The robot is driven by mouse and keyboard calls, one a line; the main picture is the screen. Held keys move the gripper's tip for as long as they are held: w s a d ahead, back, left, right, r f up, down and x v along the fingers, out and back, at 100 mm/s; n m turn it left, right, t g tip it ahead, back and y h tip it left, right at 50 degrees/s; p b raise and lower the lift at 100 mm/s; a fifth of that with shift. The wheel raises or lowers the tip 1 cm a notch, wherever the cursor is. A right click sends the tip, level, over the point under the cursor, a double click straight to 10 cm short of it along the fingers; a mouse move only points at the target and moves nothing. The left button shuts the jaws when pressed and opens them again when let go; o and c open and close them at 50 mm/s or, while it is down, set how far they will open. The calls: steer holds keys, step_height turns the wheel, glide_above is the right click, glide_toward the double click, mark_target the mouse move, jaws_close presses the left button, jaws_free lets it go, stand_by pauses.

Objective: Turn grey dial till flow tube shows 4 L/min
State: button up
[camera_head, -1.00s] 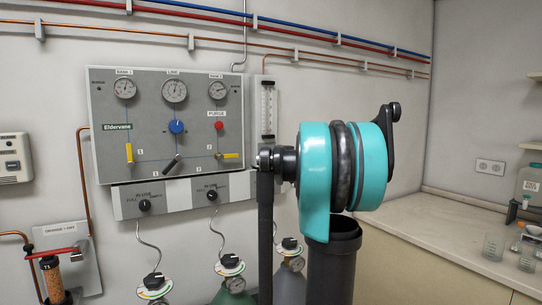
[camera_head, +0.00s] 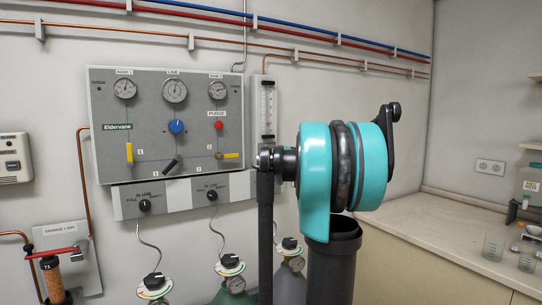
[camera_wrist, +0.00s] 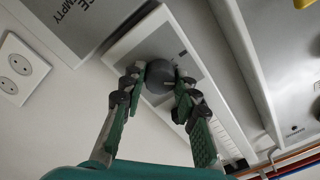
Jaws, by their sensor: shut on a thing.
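The flow tube (camera_head: 268,108) is a clear upright tube with a scale on a narrow pale plate, right of the grey gas panel in the head view. Its float and reading are too small to make out. The grey dial (camera_wrist: 158,70) is a round knob on this plate in the wrist view. My gripper (camera_wrist: 161,82) has its two green-padded fingers closed on opposite sides of the dial. In the head view my arm hides the dial and the fingertips. The scale end of the plate (camera_wrist: 222,135) runs toward the lower right in the wrist view, partly behind a finger.
The gas panel (camera_head: 200,110) with gauges, a blue knob (camera_head: 176,127) and yellow levers is close left of the plate. Gas cylinders (camera_head: 232,292) stand below. A wall socket (camera_wrist: 20,68) shows in the wrist view. A counter (camera_head: 440,215) with glassware is at right.

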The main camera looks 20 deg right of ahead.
steer(key=m, duration=2.1)
steer(key=shift+m, duration=0.4)
steer(key=o, duration=1.2)
steer(key=shift+c, duration=0.2)
steer(key=s+d, duration=0.2)
steer(key=s, duration=0.9)
steer(key=shift+s+d, duration=0.2)
steer(key=shift+s, duration=0.2)
